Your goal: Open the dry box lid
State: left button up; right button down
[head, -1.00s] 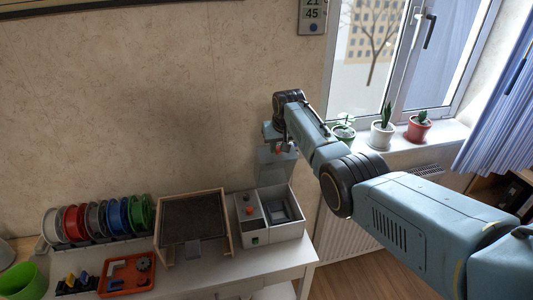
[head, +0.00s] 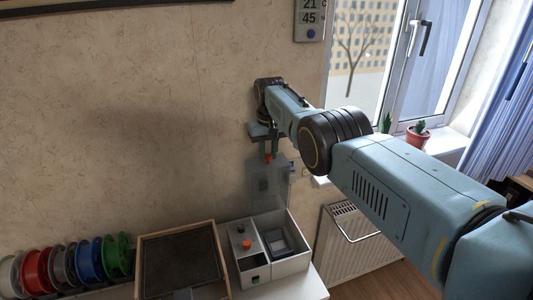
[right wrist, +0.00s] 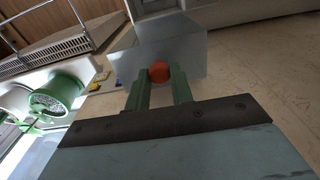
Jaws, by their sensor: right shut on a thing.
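The dry box (head: 289,266) is a pale box on the table, with an open square compartment on its right side. Its translucent grey lid (head: 268,188) stands up steeply at the back of the box. My right gripper (head: 269,151) is above the box, shut on the orange knob (head: 268,157) near the lid's upper edge. In the right wrist view the knob (right wrist: 158,71) sits between the green fingers, with the lid (right wrist: 185,45) beyond. I cannot see clearly how the lid's lower edge meets the box. My left gripper is not in view.
A wood-framed dark tray (head: 180,265) stands close to the left of the box. Several filament spools (head: 75,262) stand farther left. A second orange knob (head: 247,244) is on the box's left top panel. A radiator (head: 350,250) and window are to the right.

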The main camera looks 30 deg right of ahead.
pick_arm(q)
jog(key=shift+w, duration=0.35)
pick_arm(e)
jog(key=shift+s+f, duration=0.1)
jog(key=shift+f, duration=0.05)
jog(key=c, duration=1.2)
grip_release()
jog(key=shift+c, duration=0.2)
jog(key=shift+r+p, duration=0.5)
jog(key=shift+r, duration=0.1)
notch_tip(320, 180, up, 2)
jog(key=shift+r+p, duration=0.15)
jog(key=shift+p, duration=0.9)
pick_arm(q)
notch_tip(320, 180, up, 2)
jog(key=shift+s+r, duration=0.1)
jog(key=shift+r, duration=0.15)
pick_arm(e)
notch_tip(320, 180, up, 10)
jog(key=shift+s, duration=0.3)
